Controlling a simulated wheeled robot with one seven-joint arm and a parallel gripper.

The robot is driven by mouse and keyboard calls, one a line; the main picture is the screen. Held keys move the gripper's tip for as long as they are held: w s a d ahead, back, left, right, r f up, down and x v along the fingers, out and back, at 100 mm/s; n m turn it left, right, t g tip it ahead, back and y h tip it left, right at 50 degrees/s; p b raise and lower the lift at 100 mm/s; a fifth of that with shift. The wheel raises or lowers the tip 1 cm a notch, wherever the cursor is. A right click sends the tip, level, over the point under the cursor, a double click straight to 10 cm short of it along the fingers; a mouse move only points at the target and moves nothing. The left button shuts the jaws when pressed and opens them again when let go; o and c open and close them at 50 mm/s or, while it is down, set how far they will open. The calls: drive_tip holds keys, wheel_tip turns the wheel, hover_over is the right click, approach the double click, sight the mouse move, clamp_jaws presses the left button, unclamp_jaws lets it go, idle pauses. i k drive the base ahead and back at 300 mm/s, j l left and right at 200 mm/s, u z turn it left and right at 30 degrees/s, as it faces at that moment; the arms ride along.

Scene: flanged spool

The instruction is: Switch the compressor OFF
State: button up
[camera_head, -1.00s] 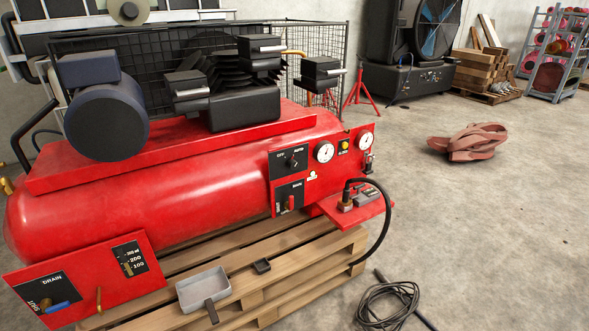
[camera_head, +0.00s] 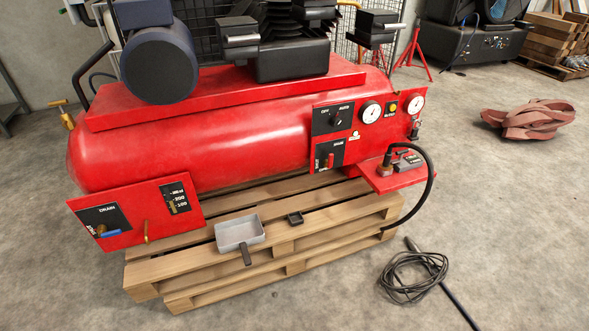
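The red compressor (camera_head: 200,140) lies on a wooden pallet in the middle of the view. On its right front is a black panel with a rotary knob (camera_head: 335,118) between OFF on the left and AUTO on the right; which way the knob points is too small to tell. Below it is a second black panel with a red switch (camera_head: 329,160). Two round white gauges (camera_head: 371,112) sit right of the knob, with a yellow button (camera_head: 393,107) between them. My gripper is not in view.
A grey pan (camera_head: 240,233) and a small black tray (camera_head: 295,218) rest on the pallet (camera_head: 200,285). A black hose curves from the red side shelf (camera_head: 390,181). A coiled cable (camera_head: 413,277) lies on the floor at the right front. Concrete floor between is clear.

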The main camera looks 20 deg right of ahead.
sight(336, 121)
drive_tip(key=i+j+z, duration=0.1)
drive_tip(key=i+z, duration=0.2)
drive_tip(key=i, duration=0.2)
drive_tip(key=i+j+z, duration=0.3)
drive_tip(key=i, duration=0.25)
